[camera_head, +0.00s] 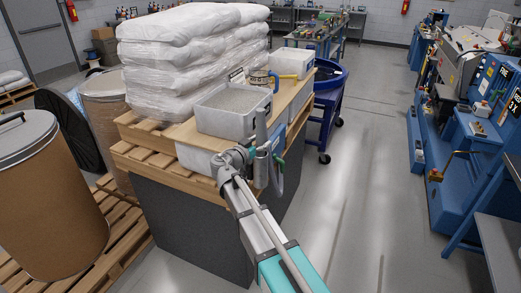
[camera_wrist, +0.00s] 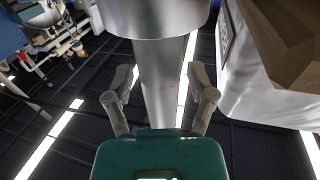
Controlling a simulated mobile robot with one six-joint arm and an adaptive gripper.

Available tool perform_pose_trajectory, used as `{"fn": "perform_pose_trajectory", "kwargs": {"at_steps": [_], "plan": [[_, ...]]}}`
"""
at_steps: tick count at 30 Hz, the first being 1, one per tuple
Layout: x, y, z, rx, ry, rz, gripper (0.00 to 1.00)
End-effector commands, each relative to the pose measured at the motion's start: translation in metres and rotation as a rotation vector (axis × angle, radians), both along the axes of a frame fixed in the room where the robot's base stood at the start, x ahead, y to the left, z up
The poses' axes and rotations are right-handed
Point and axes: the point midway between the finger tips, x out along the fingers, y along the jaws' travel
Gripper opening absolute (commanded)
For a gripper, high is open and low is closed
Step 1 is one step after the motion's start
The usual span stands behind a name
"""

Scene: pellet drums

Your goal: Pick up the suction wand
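The suction wand appears to be the grey metal tube (camera_wrist: 160,80) in the wrist view, with a wider cylinder at its top. It runs between the two fingers of my gripper (camera_wrist: 161,90). The fingers are apart on either side of the tube, with a narrow gap visible at each side, so I see no clear contact. In the head view a grey upright part of the wand (camera_head: 261,128) shows beside the wooden platform. My gripper (camera_head: 264,163) is at that part, and its fingers are hard to make out there.
An open bin of pale pellets (camera_head: 234,108) sits on the wooden platform (camera_head: 180,132), beside wrapped sacks (camera_head: 190,65). A brown drum (camera_head: 45,200) stands at left. A blue cart (camera_head: 326,100) stands behind. Clear floor lies right, before blue machinery (camera_head: 440,170).

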Motion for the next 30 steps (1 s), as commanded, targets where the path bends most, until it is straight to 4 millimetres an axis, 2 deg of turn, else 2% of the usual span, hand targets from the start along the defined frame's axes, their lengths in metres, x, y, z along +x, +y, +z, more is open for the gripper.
{"fn": "perform_pose_trajectory", "kwargs": {"at_steps": [1, 2, 9, 22, 30], "plan": [[0.000, 0.000, 0.000, 0.000, 0.000, 0.000, 0.51], [0.000, 0.000, 0.000, 0.000, 0.000, 0.000, 0.45], [0.000, 0.000, 0.000, 0.000, 0.000, 0.000, 0.01], [0.000, 0.000, 0.002, 0.000, 0.000, 0.000, 0.00], [0.000, 0.000, 0.015, 0.000, 0.000, 0.000, 0.00]]}}
